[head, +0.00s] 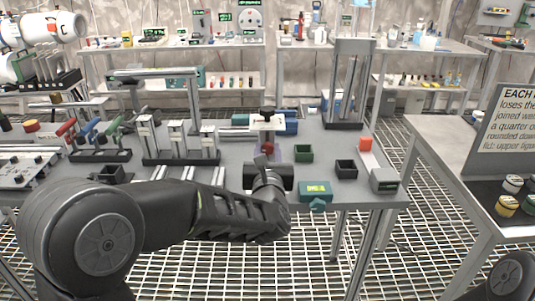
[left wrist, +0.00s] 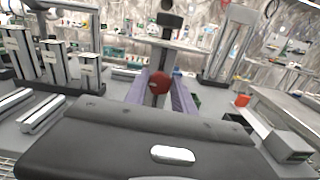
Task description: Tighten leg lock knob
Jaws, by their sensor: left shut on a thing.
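The red leg lock knob (head: 267,148) sits low on an upright post below a dark top piece (head: 267,112) on the grey workbench. The red knob (left wrist: 160,83) also shows in the middle of the left wrist view, with a purple strip on each side of it. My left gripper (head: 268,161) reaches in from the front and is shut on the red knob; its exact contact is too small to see. The gripper's dark body (left wrist: 160,145) fills the foreground of the left wrist view and hides the post's foot. My right gripper is out of view.
Three grey upright stands (head: 177,140) are left of the knob. A green bin (head: 303,153), a black bin (head: 346,168) and a teal box (head: 316,190) are to the right. A tall metal frame (head: 348,85) stands behind. A side table (head: 440,135) is at right.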

